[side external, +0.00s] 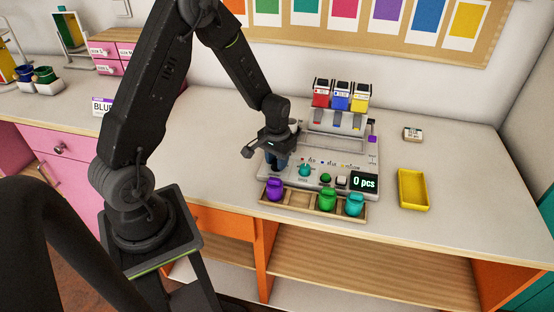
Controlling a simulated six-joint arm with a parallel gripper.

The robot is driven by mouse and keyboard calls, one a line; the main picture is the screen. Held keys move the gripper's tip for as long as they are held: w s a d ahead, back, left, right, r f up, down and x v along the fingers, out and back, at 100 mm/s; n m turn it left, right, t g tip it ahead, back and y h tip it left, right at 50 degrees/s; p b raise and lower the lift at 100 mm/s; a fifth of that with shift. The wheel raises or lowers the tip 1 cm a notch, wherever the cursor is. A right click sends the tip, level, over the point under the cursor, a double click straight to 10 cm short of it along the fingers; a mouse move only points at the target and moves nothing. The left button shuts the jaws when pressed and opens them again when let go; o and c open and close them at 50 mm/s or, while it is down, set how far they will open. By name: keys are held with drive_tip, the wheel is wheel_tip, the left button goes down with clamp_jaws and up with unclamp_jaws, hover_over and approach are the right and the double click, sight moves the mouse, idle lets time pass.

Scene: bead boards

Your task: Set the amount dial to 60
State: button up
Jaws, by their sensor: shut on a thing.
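The bead machine (292,183) is a pale grey unit on the worktop, with a dark display (364,182) reading "0 pcs". A small teal knob (304,170) shows on its front panel, right of my gripper. I cannot read its scale or tell for sure that it is the amount dial. My gripper (277,160) points down over the machine's left front part. It is shut on a dark blue thing (283,161), mostly hidden by the fingers. I cannot tell whether this is a jar or a dial.
A wooden rack (300,204) in front holds purple (275,189), green (327,199) and teal (355,204) jars, with an empty slot. Red, blue and yellow hoppers (341,96) stand behind. A yellow tray (413,190) and small box (412,134) lie right, with clear worktop around them.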

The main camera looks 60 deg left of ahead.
drive_tip(key=shift+n, duration=1)
drive_tip(key=o, duration=0.9)
drive_tip(key=shift+o, duration=0.2)
wheel_tip(320, 180, up, 14)
